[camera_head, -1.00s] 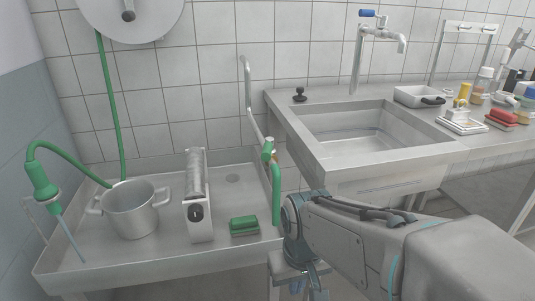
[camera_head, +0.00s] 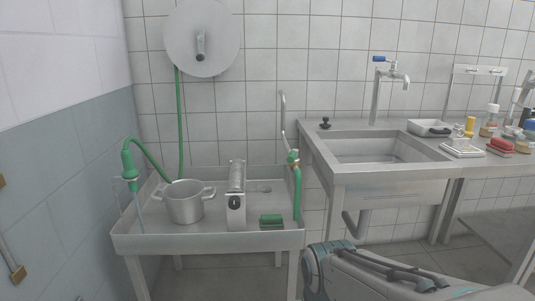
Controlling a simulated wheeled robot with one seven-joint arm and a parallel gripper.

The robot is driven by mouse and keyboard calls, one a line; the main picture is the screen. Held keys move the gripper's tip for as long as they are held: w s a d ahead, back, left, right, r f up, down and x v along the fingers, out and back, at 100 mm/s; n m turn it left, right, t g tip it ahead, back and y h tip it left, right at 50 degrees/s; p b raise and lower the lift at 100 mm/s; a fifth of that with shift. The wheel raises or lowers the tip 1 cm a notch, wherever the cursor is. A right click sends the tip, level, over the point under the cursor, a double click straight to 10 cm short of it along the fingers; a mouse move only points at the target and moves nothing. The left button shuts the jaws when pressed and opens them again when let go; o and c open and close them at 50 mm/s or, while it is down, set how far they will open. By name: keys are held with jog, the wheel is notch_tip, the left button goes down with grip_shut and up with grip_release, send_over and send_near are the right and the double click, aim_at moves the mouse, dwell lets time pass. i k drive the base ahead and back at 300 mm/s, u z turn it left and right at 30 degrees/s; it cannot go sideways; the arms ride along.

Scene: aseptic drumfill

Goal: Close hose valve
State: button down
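A small valve with green and brass parts (camera_head: 293,158) sits on a bent steel pipe at the right edge of the steel basin. A short green hose (camera_head: 297,192) hangs down from it. Whether this valve is open or shut is too small to tell. Another green hose (camera_head: 180,125) runs down from the wall reel to a green nozzle (camera_head: 128,162) at the left of the basin. A thin pale-blue streak, like water, runs down below the nozzle. My gripper is not in view; only my arm shows at the bottom right, apart from the valve.
The basin (camera_head: 150,242) holds a metal pot (camera_head: 186,203), a grey upright device (camera_head: 235,204) and a green sponge block (camera_head: 271,221). A steel sink (camera_head: 340,172) with a blue-handled tap (camera_head: 376,88) stands right. Bottles and trays line the counter.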

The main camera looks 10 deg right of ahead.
aim_at(291, 158)
jog(key=u, duration=0.45)
jog(key=i, duration=1.15)
jog(key=z, duration=0.7)
